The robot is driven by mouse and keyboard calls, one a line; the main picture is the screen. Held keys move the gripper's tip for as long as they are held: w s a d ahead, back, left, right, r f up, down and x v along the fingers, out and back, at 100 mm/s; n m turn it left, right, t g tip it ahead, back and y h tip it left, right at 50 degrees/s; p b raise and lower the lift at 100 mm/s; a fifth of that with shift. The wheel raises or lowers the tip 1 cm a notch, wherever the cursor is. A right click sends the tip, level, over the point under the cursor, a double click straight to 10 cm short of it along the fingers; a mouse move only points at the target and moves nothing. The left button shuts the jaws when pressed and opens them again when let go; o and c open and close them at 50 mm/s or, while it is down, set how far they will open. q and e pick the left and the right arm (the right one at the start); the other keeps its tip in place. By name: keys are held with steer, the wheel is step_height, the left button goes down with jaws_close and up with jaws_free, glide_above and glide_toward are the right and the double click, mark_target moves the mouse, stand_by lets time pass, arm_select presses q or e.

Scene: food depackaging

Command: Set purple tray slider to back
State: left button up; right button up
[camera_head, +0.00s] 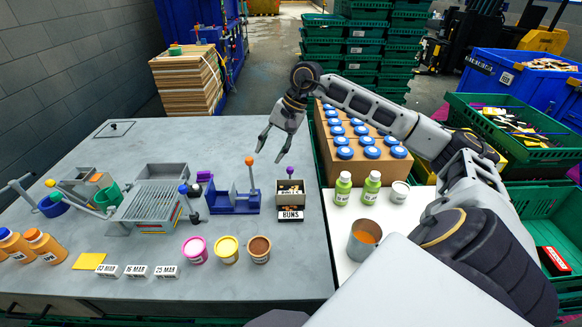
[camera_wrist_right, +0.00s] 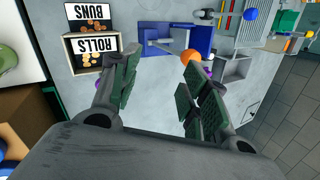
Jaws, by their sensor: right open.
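The purple-blue tray unit (camera_head: 232,203) stands mid-table, with an upright grey plate and an orange-ball lever (camera_head: 250,160). A purple block (camera_head: 204,176) is at its back left corner. A separate purple knob (camera_head: 289,170) stands at the back of the small BUNS box (camera_head: 291,198). I cannot tell which purple part is the slider. My right gripper (camera_head: 269,156) is open and empty, pointing down above the table behind the tray unit and the box. In the right wrist view, the open fingers (camera_wrist_right: 160,70) are beside the orange ball (camera_wrist_right: 190,57). My left gripper is out of view.
A grey tray machine (camera_head: 155,205) with levers stands left of the tray unit. Pink, yellow and brown cups (camera_head: 227,249) stand in front. Blue-capped bottles in a cardboard box (camera_head: 345,150) and green bottles (camera_head: 343,188) are at right. The table's back is mostly clear.

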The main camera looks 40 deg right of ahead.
mark_target(291, 168)
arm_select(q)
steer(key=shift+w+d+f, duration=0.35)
arm_select(e)
steer(key=s+d+r+h, duration=0.1)
steer(key=d+r+h, duration=0.1)
steer(key=d, duration=0.7)
steer(key=shift+s+d+n+g+h, duration=0.2)
steer(key=shift+s+n+g+h, duration=0.2)
steer(key=shift+h, duration=0.1)
steer(key=shift+f, duration=0.15)
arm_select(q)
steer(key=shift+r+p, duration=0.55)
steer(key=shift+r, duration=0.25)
arm_select(e)
steer(key=f, duration=0.4)
steer(key=w+a+f, duration=0.1)
steer(key=f, duration=0.4)
steer(key=w+f, duration=0.1)
steer(key=f, duration=0.3)
steer(key=shift+w+a+f, duration=0.1)
steer(key=shift+a+f, duration=0.1)
steer(key=shift+a, duration=0.15)
jaws_close()
